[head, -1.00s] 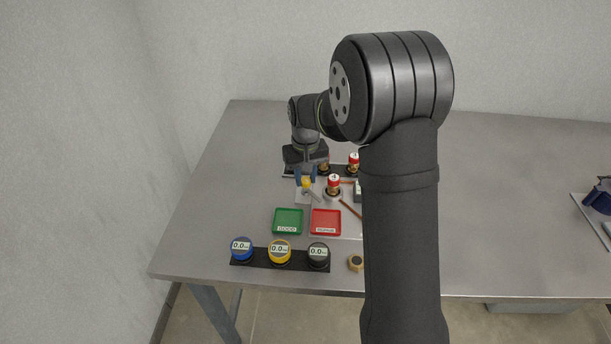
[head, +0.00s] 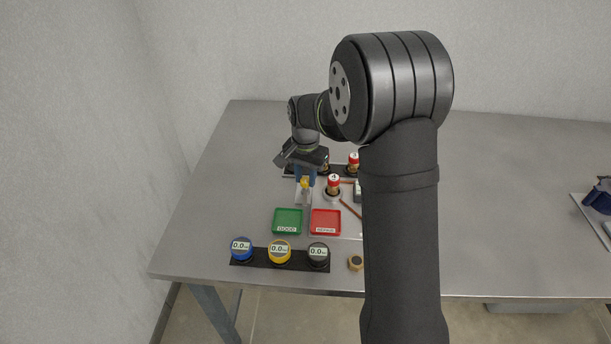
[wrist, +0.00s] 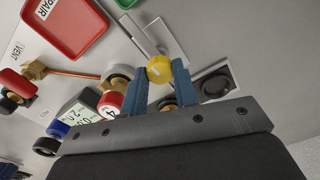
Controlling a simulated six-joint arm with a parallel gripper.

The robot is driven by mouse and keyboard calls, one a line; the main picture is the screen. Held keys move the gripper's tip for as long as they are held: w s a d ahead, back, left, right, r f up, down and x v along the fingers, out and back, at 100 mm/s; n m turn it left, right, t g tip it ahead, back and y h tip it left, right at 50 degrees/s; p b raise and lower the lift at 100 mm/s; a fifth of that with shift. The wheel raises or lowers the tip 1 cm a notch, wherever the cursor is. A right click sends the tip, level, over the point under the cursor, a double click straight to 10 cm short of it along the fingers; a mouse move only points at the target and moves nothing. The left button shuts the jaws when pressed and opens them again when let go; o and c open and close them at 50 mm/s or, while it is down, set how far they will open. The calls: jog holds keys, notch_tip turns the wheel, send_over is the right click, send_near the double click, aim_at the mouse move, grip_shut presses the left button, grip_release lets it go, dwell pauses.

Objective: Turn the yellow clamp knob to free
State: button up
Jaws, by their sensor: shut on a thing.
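The yellow clamp knob (head: 305,182) sits on a small grey block (head: 301,200) behind the green tray. It shows as a round yellow ball (wrist: 159,69) in the wrist view. My gripper (head: 305,176) comes from behind, and its blue fingers stand on both sides of the knob. In the wrist view my gripper (wrist: 161,78) is shut on the knob, with the fingertips touching its sides. A grey bar (wrist: 146,38) runs out from beneath the knob. The underside of the knob is hidden.
A red-topped cartridge (head: 333,186) stands upright close to the right of the knob. A green tray (head: 275,222) and a red tray (head: 340,222) lie in front. A dark strip (head: 262,263) holds blue, yellow and black gauges. The table's left side is clear.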

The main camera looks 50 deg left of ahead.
aim_at(305, 179)
dwell(0.4)
jog(key=o, duration=1)
notch_tip(305, 179, up, 17)
jog(key=shift+r, duration=0.2)
dwell(0.3)
notch_tip(305, 179, down, 17)
jog(key=shift+f, duration=0.2)
dwell(0.5)
